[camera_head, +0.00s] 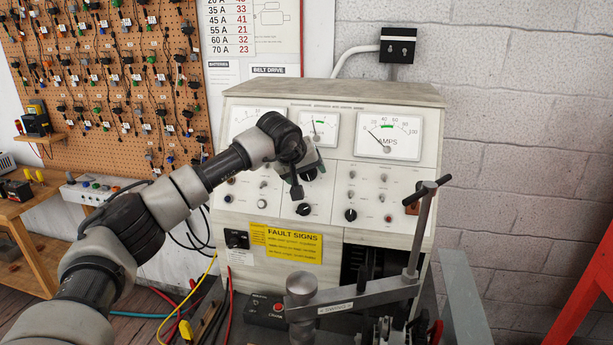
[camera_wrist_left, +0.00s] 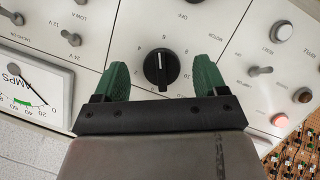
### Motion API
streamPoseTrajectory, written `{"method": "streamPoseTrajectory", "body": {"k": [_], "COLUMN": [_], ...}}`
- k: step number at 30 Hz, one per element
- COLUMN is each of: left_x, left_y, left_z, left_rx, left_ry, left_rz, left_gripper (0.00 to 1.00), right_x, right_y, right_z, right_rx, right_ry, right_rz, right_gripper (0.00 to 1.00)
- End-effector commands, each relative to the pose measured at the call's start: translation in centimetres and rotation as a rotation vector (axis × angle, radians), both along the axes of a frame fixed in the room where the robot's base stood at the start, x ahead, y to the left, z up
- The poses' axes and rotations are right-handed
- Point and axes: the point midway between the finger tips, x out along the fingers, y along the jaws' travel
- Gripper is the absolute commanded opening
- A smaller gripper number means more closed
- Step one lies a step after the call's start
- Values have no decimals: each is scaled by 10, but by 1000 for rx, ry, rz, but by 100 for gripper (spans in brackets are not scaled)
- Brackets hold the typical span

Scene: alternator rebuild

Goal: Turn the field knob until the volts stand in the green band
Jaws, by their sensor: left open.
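The black field knob (camera_wrist_left: 161,68) shows in the wrist view with a white pointer line and a numbered scale. My left gripper (camera_head: 304,177) is open, its green fingers on either side of the knob with gaps visible. In the head view it covers most of this knob. The middle meter (camera_head: 319,127) has a green band, and its needle stands near upright, around the band's left side. Its label is too small to read. The left meter (camera_head: 257,113) is partly hidden by my arm. My right gripper is not in view.
The AMPS meter (camera_head: 388,136) has its needle low, left of its green band. Toggle switches (camera_head: 383,177) and another black knob (camera_head: 303,209) lie close by on the panel. A metal clamp with a T-handle (camera_head: 421,230) stands in front at right.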

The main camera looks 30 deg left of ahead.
Motion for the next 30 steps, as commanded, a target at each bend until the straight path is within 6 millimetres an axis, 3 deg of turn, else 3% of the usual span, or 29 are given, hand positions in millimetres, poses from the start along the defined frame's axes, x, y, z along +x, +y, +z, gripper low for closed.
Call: {"method": "streamPoseTrajectory", "body": {"k": [6,15,30], "left_x": [-30,-58,-62], "left_y": [1,1,1], "left_z": [30,64,69], "left_rx": [2,1,1], "left_ry": [-5,0,1], "left_rz": [0,1,1], "left_gripper": [73,73,73], "right_x": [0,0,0], "right_y": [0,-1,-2], "right_z": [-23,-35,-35], "right_rx": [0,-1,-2], "right_ry": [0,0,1], "right_rz": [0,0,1], "right_gripper": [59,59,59]}}
